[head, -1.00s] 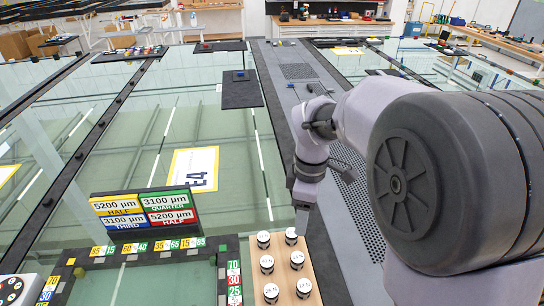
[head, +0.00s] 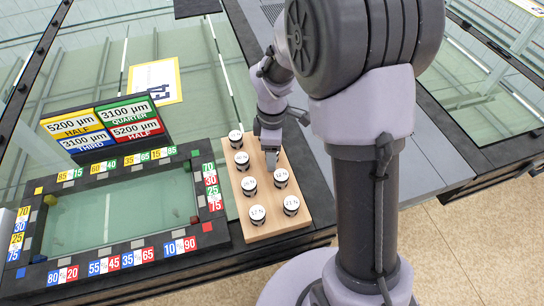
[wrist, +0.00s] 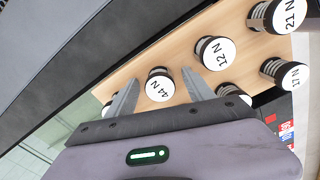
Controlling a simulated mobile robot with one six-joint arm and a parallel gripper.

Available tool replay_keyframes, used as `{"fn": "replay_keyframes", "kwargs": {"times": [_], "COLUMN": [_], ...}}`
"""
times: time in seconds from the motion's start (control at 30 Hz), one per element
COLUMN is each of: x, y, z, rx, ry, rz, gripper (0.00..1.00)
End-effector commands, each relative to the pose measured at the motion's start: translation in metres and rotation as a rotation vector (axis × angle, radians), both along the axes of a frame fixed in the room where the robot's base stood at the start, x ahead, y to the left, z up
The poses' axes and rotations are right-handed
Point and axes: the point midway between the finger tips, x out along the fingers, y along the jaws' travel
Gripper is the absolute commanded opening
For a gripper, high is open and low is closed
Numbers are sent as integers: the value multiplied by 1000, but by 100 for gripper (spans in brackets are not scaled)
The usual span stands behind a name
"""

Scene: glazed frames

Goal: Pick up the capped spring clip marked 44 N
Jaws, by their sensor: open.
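The 44 N spring clip (wrist: 159,86) has a round white cap and a dark ribbed body and stands on a wooden board (head: 228,182). In the wrist view my open gripper (wrist: 160,76) has one finger on each side of it in the picture. Whether the fingers are level with it or above it I cannot tell. In the head view my gripper (head: 271,160) hangs over the board's right row, and I cannot make out the 44 N clip behind it. The 12 N clip (wrist: 215,53) stands beside the 44 N clip, close to the right finger.
The 21 N clip (wrist: 285,15) and 17 N clip (wrist: 285,74) stand farther right. Left of the board in the head view lies a dark frame with number labels (head: 110,256), with a coloured sign block (head: 105,122) behind.

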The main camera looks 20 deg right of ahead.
Motion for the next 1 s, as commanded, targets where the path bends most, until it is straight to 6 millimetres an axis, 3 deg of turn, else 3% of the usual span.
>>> {"fn": "replay_keyframes", "kwargs": {"times": [0.13, 0.4, 0.47, 0.73, 1.0], "x": [0, 0, 0, 1, 1], "y": [0, 0, 0, 0, 0], "z": [1, 2, 2, 11, 81], "rx": [0, 0, 0, 0, 0], "ry": [-1, -1, -1, -3, -3], "rz": [0, 0, 0, 0, 0], "gripper": [61, 8, 0, 0, 0]}}
